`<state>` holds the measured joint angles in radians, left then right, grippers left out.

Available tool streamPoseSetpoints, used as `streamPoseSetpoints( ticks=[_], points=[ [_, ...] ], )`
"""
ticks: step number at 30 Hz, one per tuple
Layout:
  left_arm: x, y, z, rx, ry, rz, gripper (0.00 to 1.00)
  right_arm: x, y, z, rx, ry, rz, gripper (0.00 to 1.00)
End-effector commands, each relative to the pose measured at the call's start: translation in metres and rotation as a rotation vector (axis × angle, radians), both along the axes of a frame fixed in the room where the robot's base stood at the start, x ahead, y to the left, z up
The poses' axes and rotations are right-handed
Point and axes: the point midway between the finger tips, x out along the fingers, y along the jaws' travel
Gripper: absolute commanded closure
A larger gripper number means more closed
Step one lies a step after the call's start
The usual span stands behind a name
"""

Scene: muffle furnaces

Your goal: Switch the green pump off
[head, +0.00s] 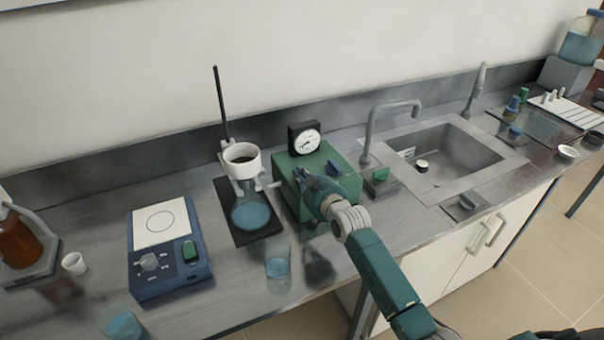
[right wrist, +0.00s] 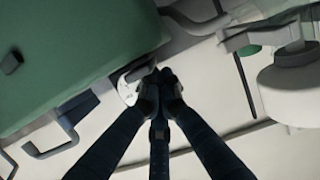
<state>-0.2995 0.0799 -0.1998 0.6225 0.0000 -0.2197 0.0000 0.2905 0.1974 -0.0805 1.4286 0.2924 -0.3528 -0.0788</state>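In the right wrist view the fingertips (right wrist: 161,78) are together beside the green body (right wrist: 75,45), near a pale dial. I see nothing clearly held. Whether they touch the pump, and the switch's position, I cannot tell. My left gripper is not in view.
A stand with a white funnel (head: 241,160) is left of the pump. A beaker (head: 278,262) stands in front, near the bench edge. A blue stirrer plate (head: 165,262) is further left. The sink (head: 462,160) and tap (head: 370,135) are to the right.

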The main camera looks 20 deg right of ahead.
Motion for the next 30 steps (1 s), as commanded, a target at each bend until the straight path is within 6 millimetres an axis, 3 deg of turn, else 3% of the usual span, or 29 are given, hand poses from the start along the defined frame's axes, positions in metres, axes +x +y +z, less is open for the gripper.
streamPoseSetpoints(
  ticks=[8, 11, 17, 18, 30],
  points=[
    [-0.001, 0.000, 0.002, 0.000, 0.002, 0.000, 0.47, 0.001, 0.000, 0.003, -0.001, -0.001, 0.000, 1.00],
    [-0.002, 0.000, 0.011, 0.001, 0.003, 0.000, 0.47, 0.003, 0.000, 0.014, -0.001, -0.002, 0.000, 1.00],
    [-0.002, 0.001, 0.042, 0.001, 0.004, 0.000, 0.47, 0.011, -0.002, 0.053, -0.002, -0.002, -0.002, 1.00],
    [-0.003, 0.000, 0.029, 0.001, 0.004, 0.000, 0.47, 0.000, -0.002, 0.042, -0.002, 0.001, -0.001, 1.00],
    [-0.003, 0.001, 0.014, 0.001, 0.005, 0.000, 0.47, -0.066, -0.008, 0.069, -0.002, -0.001, -0.001, 1.00]
  ],
)
